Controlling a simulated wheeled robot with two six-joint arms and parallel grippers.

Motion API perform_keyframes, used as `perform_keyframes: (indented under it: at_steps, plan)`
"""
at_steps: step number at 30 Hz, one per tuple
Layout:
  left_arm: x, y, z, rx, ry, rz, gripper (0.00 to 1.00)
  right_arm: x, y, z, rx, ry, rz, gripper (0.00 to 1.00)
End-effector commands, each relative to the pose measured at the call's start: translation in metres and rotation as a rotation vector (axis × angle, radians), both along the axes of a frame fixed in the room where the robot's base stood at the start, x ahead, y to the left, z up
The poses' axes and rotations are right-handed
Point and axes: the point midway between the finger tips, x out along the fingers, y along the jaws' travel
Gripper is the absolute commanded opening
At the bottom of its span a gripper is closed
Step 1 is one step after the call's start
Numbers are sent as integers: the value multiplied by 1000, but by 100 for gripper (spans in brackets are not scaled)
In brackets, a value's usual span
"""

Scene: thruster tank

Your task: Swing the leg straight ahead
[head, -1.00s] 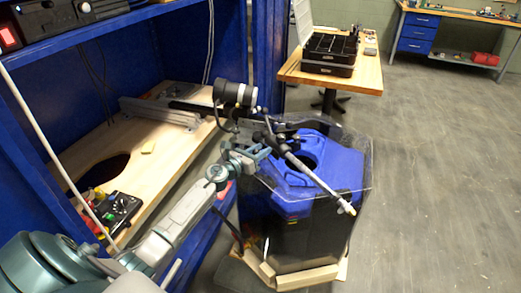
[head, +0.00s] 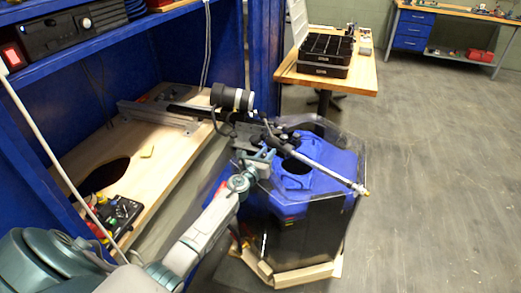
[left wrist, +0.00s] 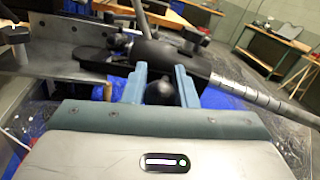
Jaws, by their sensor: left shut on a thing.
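The leg (head: 325,170) is a thin grey tube with a brass-coloured tip. In the head view it slants down to the right from the black clamp over the tank (head: 345,215), a clear-walled tank with a blue and black inside. In the left wrist view the ribbed leg (left wrist: 250,94) runs off to the right. My left gripper (head: 262,158) is at the leg's upper end. In the left wrist view its two blue-grey fingers (left wrist: 161,88) are shut on a round black knob (left wrist: 161,93). My right gripper is not in view.
A black and white cylinder (head: 232,97) sits at the clamp's left, by a metal rail (head: 158,116) on the wooden bench. A blue frame post (head: 265,55) stands behind. A wooden table (head: 355,72) holds black cases. The floor at right is clear.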

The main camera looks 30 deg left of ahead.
Motion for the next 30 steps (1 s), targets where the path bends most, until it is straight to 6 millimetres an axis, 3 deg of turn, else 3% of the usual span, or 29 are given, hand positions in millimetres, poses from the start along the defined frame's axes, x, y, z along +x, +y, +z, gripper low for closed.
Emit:
perform_keyframes:
  at_steps: [5, 15, 30]
  plan:
    - [18, -15, 2, -5, -2, 141, 0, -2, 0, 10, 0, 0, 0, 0]
    - [43, -26, 0, -1, -2, 340, 0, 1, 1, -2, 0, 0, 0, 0]
    - [51, -29, 2, 1, -2, 408, 0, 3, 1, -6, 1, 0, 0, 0]
